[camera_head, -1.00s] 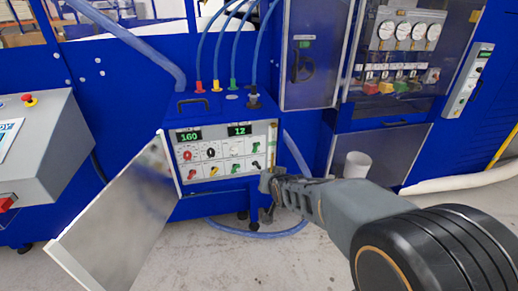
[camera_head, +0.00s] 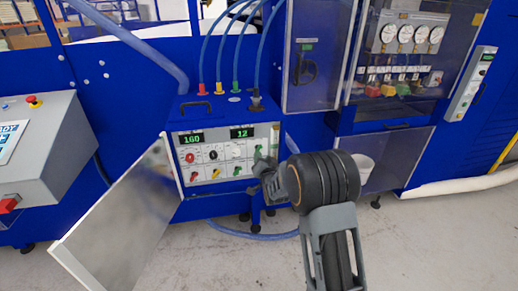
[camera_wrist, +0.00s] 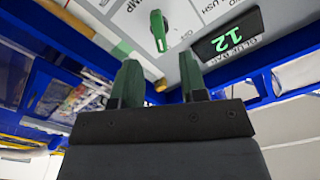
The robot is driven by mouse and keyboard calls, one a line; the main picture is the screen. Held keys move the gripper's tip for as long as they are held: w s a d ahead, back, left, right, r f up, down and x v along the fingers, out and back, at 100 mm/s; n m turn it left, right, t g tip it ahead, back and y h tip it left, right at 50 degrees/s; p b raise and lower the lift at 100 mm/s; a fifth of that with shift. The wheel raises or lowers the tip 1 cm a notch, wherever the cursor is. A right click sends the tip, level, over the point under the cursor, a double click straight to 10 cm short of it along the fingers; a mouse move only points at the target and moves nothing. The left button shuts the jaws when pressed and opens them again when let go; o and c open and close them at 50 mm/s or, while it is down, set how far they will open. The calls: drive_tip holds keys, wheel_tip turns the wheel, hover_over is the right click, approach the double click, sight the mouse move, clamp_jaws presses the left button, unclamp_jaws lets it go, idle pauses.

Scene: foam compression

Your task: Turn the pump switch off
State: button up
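The control panel (camera_head: 222,160) is on the front of a blue box and has two lit green displays. A green switch handle (camera_wrist: 158,31) stands near lettering ending in "MP" in the wrist view. It appears at the panel's right side in the head view (camera_head: 258,152). My gripper (camera_wrist: 161,62) is open, with its two green-tinted fingers apart and nothing between them. The switch is just beyond the fingertips, roughly in line with the gap. In the head view my gripper (camera_head: 263,166) is close to the panel's right edge and hides part of it.
The box's door (camera_head: 118,222) hangs open to the left of the panel. Blue hoses rise from the box top, and another lies on the floor. A grey console (camera_head: 45,140) stands at left. The floor in front is clear.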

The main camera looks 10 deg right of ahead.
drive_tip(key=w+p, duration=0.1)
drive_tip(key=w, duration=0.5)
drive_tip(key=shift+w, duration=0.35)
drive_tip(key=shift+c, duration=0.2)
clamp_jaws()
